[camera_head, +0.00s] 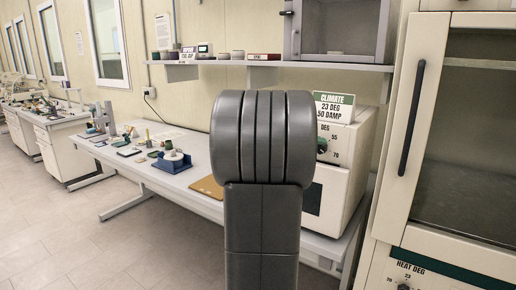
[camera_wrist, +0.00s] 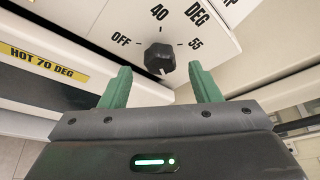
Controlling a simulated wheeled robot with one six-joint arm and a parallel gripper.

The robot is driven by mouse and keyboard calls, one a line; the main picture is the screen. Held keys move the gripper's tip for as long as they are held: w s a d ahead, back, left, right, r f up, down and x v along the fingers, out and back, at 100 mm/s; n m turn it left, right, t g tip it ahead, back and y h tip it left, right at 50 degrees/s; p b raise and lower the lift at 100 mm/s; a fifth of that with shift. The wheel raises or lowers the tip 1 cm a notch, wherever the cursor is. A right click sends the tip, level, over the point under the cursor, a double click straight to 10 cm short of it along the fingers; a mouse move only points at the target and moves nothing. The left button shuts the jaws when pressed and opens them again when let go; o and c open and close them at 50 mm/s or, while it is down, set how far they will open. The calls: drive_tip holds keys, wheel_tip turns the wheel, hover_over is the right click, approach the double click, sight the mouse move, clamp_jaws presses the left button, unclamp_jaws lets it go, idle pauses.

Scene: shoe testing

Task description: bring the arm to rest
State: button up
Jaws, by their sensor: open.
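My gripper (camera_wrist: 163,88) is open in the wrist view, with its two green fingers spread apart and nothing between them. A black dial knob (camera_wrist: 159,58) on a white panel (camera_wrist: 110,25) is beyond the gap between the fingertips, and no touch is visible. Its pale mark points downward in the picture. The panel reads OFF, 40, DEG and 55. In the head view, my grey arm (camera_head: 262,215) stands upright in the middle and hides the gripper.
A white cabinet (camera_head: 345,185) with a dial and a CLIMATE sign (camera_head: 334,107) stands behind my arm. A bench (camera_head: 185,178) with small items runs left. A tall glass-fronted cabinet (camera_head: 430,60) is on the right. A shelf (camera_head: 350,67) hangs above. Floor (camera_head: 90,245) at left is clear.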

drive_tip(key=shift+w+d+f+n+t+h+b, duration=0.45)
drive_tip(key=shift+n+t+b, duration=0.6)
drive_tip(key=shift+n, duration=2.8)
drive_tip(key=shift+w+d+f+n+t+h+b, duration=0.15)
drive_tip(key=shift+d+n+t+h+b, duration=0.6)
drive_tip(key=shift+n, duration=3.05)
drive_tip(key=shift+w+d+f+n+t+h+b, duration=0.25)
drive_tip(key=shift+n+t+h+b, duration=0.95)
drive_tip(key=shift+n, duration=2.65)
drive_tip(key=shift+w+a+t+y+p, duration=0.1)
drive_tip(key=shift+t+y+p, duration=0.25)
drive_tip(key=shift+y, duration=0.25)
